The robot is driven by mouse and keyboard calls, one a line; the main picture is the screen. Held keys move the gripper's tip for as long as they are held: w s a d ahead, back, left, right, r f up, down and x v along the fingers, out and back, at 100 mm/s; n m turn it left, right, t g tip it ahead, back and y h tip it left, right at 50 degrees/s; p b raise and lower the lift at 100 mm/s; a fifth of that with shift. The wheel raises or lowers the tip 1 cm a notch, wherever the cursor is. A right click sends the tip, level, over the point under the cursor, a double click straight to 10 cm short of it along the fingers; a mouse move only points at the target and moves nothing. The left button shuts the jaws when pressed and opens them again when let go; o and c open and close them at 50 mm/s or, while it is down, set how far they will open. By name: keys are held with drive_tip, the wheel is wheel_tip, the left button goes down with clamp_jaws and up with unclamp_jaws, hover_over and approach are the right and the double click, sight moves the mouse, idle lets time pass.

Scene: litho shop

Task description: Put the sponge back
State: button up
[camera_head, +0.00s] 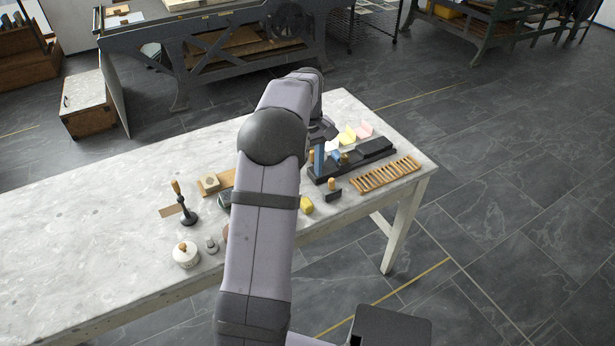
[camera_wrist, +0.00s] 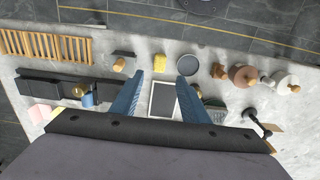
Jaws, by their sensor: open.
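A small yellow block that looks like the sponge (camera_head: 306,205) lies on the pale stone table (camera_head: 90,240), near its front edge and just right of my arm. In the wrist view the sponge (camera_wrist: 156,63) lies beyond my fingertips, beside a dark round dish (camera_wrist: 187,64). My gripper (camera_wrist: 157,80) is open and empty, with its two blue fingers spread above the table. A pale-framed dark plate (camera_wrist: 163,98) shows between the fingers. In the head view my arm hides the dish and most of the gripper.
A slatted wooden rack (camera_head: 385,174) and a long black holder (camera_head: 352,160) stand at the right. A wood-knobbed black tool (camera_head: 332,190) is near the sponge. A lidded pot (camera_head: 186,254) and a small weight (camera_head: 211,245) stand left of my arm. The table's left part is clear.

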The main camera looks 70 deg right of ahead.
drive_tip(key=w+a+n, duration=0.4)
drive_tip(key=w+a, duration=1.8)
drive_tip(key=a, duration=0.2)
drive_tip(key=s+a+f+n, duration=0.2)
drive_tip(key=s+a, duration=0.1)
drive_tip(key=a, duration=1)
drive_tip(key=s+a+f+n, duration=0.1)
drive_tip(key=s+a+n, duration=0.2)
drive_tip(key=a, duration=1)
drive_tip(key=shift+s+a+f, duration=0.35)
drive_tip(key=shift+s+a, duration=0.05)
drive_tip(key=shift+s, duration=0.25)
drive_tip(key=shift+r, duration=0.1)
wheel_tip(320, 180, down, 37)
drive_tip(key=b, duration=3.7)
drive_tip(key=shift+f, duration=0.2)
